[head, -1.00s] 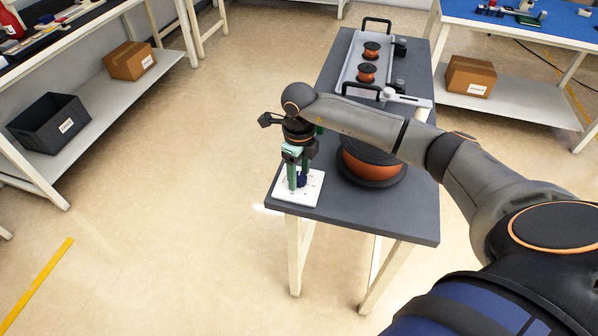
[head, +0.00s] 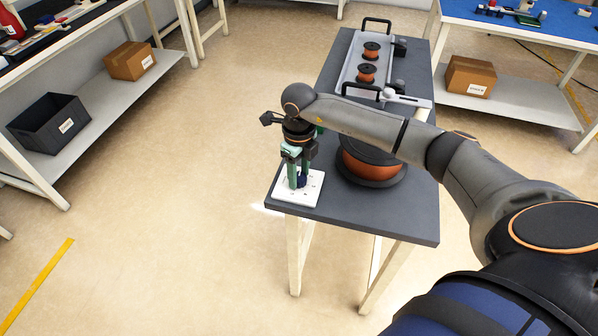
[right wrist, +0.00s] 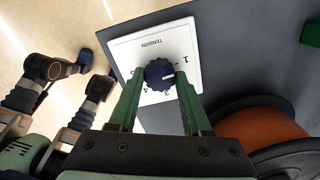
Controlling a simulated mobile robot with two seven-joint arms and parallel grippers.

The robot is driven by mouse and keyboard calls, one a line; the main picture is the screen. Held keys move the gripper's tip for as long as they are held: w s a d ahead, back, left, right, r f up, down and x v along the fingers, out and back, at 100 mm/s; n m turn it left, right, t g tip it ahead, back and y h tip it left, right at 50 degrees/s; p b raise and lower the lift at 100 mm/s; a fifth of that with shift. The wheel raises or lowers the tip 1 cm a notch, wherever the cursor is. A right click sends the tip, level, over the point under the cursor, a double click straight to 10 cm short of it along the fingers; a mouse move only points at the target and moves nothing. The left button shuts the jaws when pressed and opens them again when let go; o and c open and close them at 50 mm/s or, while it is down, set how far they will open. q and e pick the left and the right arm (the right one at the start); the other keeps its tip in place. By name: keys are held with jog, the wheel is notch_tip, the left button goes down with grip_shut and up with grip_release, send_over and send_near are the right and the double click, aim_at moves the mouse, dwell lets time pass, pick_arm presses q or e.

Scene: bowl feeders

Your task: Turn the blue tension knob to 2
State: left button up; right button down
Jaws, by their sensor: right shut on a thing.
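The blue tension knob (right wrist: 159,74) sits on a white square dial plate marked TENSION (right wrist: 153,48) in the right wrist view. Numbers ring the knob, with a 1 clear at its right; several others are small or partly hidden by the fingers. A pale pointer mark on the knob faces right and slightly down; its exact number is hard to read. My right gripper (head: 298,182) points down over the plate (head: 311,188) at the table's near-left corner. Its green fingers (right wrist: 159,76) are shut on the knob, one on each side. My left gripper is not in view.
A large orange spool (head: 372,169) stands on the grey table (head: 412,212) right of the plate, under my right arm. A tray (head: 347,72) with small orange spools (head: 366,73) is behind. Floor left of the table is clear.

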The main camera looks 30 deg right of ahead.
aim_at(299, 177)
jog(key=m+p, duration=0.1)
jog(key=m, duration=0.4)
jog(key=shift+m+p, duration=0.5)
jog(key=shift+m, duration=1.4)
jog(key=shift+c, duration=1.7)
grip_release()
notch_tip(299, 177, up, 13)
jog(key=shift+f, duration=0.2)
jog(key=shift+f, duration=0.1)
